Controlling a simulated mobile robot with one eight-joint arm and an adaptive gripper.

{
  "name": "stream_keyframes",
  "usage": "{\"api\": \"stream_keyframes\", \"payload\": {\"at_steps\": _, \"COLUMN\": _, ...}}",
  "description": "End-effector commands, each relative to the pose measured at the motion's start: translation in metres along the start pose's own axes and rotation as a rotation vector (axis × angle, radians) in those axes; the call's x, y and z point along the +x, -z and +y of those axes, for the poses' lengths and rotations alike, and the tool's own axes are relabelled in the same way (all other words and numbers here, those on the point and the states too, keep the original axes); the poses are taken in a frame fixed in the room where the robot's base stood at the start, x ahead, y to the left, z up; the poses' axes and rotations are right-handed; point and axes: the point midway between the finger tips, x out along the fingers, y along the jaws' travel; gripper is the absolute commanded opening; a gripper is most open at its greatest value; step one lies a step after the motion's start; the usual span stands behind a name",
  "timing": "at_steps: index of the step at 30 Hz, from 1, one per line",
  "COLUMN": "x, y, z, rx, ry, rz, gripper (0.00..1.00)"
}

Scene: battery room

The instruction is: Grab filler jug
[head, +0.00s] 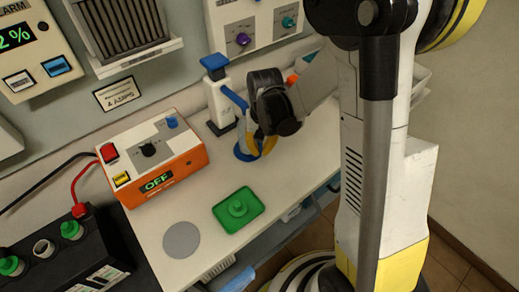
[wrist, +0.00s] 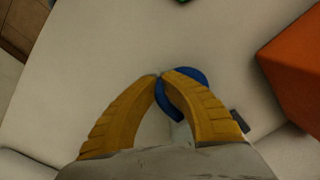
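The filler jug is mostly hidden by my gripper; I take the blue curved piece (wrist: 163,96) and the pale part (wrist: 180,132) between my fingers in the wrist view to be it. A blue curved part (head: 235,98) also shows above my gripper in the head view. My gripper (head: 262,149) is low over the white worktop, beside a blue round piece (head: 245,153) at the surface. In the wrist view my yellow fingertips (wrist: 162,76) nearly meet, with thin blue between them. The blue round piece (wrist: 192,75) shows beyond them.
A white stand with a blue top (head: 218,95) is close on the left. An orange charger box (head: 150,160), a green tray (head: 238,209) and a grey disc (head: 181,240) share the worktop. The wall panels (head: 255,25) rise behind. The bare worktop right of the tray is clear.

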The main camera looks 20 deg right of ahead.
Motion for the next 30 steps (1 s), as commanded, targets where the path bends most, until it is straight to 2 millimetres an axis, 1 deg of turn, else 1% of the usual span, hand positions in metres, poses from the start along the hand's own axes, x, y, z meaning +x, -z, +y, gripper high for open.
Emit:
{"api": "stream_keyframes", "payload": {"at_steps": 3, "x": -0.011, "y": 0.0, "z": -0.001, "rx": 0.0, "ry": 0.0, "rz": 0.0, "gripper": 0.0}}
{"api": "stream_keyframes", "payload": {"at_steps": 10, "x": -0.03, "y": -0.001, "z": 0.0, "rx": 0.0, "ry": 0.0, "rz": 0.0, "gripper": 0.0}}
{"api": "stream_keyframes", "payload": {"at_steps": 17, "x": -0.028, "y": -0.025, "z": 0.016, "rx": 0.002, "ry": 0.0, "rz": 0.0, "gripper": 0.0}}
{"api": "stream_keyframes", "payload": {"at_steps": 30, "x": -0.029, "y": -0.081, "z": 0.053, "rx": 0.002, "ry": 0.0, "rz": 0.0, "gripper": 0.0}}
